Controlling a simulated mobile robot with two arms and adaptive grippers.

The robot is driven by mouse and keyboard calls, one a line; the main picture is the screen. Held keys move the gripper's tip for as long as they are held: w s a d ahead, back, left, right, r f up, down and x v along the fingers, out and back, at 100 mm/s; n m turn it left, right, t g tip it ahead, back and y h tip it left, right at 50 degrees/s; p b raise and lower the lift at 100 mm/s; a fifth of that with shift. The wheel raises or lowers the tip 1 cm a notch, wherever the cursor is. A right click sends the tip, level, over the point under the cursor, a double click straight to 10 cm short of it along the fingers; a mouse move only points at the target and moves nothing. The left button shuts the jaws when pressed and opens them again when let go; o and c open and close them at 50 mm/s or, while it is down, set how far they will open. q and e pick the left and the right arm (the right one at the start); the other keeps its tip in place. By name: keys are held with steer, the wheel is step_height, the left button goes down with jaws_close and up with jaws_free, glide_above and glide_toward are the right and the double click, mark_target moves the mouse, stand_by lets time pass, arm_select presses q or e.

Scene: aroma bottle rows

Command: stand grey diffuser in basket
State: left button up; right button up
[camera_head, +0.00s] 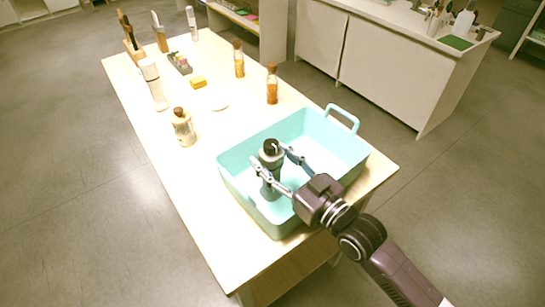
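The grey diffuser (271,158), a dark grey bottle with a black top, is upright inside the light teal basket (345,158), in its left part. Its lower part reaches down toward the basket floor; whether it touches is hard to tell. My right gripper (269,158) reaches in over the basket's front right side. Its two fingers lie on either side of the diffuser, close against it, and appear shut on it. My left gripper is not in view.
The basket stands at the table's near right end, its handle (342,118) raised. A cream bottle (184,127), a white cylinder (153,84), two amber bottles (272,85), a yellow block (198,82) and a plate stand farther back. The table's front left is bare.

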steer(key=shift+o, duration=0.4)
steer(key=shift+r, duration=0.1)
steer(key=shift+s+d, duration=0.1)
steer(key=shift+b+v, duration=0.65)
steer(key=shift+v, duration=5.2)
steer(key=shift+r, duration=0.1)
